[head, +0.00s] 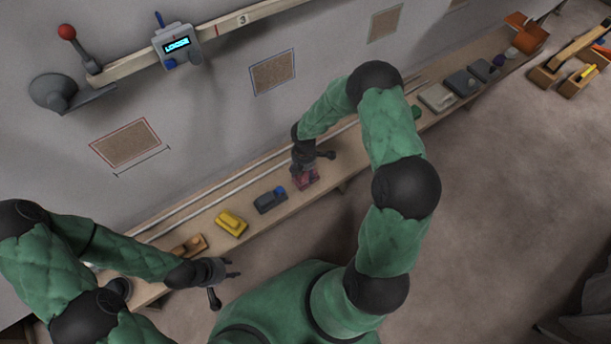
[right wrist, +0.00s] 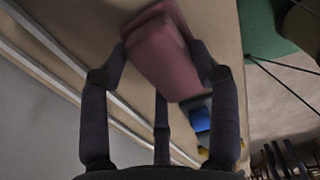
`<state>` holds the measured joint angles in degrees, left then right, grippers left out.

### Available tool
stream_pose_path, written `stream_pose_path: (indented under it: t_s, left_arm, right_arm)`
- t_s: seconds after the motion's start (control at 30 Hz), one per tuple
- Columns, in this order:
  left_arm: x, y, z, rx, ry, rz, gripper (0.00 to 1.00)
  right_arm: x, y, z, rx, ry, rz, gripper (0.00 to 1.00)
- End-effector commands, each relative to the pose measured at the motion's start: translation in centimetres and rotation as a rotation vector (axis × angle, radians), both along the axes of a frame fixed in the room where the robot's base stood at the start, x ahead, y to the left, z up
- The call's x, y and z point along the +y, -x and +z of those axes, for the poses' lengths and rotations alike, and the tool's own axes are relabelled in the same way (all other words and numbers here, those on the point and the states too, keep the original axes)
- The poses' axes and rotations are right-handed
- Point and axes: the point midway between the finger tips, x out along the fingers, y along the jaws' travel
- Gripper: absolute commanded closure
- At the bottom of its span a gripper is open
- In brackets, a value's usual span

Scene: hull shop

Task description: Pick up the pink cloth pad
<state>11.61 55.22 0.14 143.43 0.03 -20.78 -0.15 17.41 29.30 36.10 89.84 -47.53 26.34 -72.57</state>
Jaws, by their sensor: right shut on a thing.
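The pink cloth pad (right wrist: 160,58) shows large in the right wrist view, between the fingers of my right gripper (right wrist: 165,62). The fingers are shut on its sides. In the head view the pad (head: 306,180) shows as a small pink patch at the tip of my right gripper (head: 306,168), over the long wooden shelf. I cannot tell whether it still touches the shelf. My left gripper (head: 232,268) is off the shelf's front edge at the lower left, empty, with its fingers apart.
The wooden shelf (head: 345,165) runs along the wall with two pale rails at its back. A dark block with a blue part (head: 270,200), a yellow block (head: 232,222) and a brown wooden block (head: 188,246) stand left of the pad. Grey blocks (head: 437,97) stand farther right.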

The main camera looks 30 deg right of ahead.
Motion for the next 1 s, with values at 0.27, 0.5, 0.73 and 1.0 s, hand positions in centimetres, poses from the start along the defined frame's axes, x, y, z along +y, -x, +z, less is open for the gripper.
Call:
stream_pose_path:
  t_s: [0.27, 0.5, 0.73, 1.0]
  left_arm:
    - [0.0, 0.0, 0.5, 0.0, 0.0, 0.0, 0.6]
    - [0.0, 0.0, 2.3, 0.0, 0.0, 0.0, 0.6]
    - [0.0, 0.0, 4.1, 0.0, 0.0, 0.0, 0.6]
    - [0.0, 0.0, 4.9, 0.0, 0.0, 0.0, 0.6]
  right_arm:
    - [0.0, 0.0, 0.8, 0.0, 0.0, 0.0, 0.71]
    - [0.2, 0.4, 4.1, 0.0, 0.0, 0.0, 0.71]
    - [2.4, 3.8, 8.9, -0.002, 0.0, 0.003, 0.71]
    - [5.6, 8.7, 11.5, -0.001, 0.0, 0.003, 0.71]
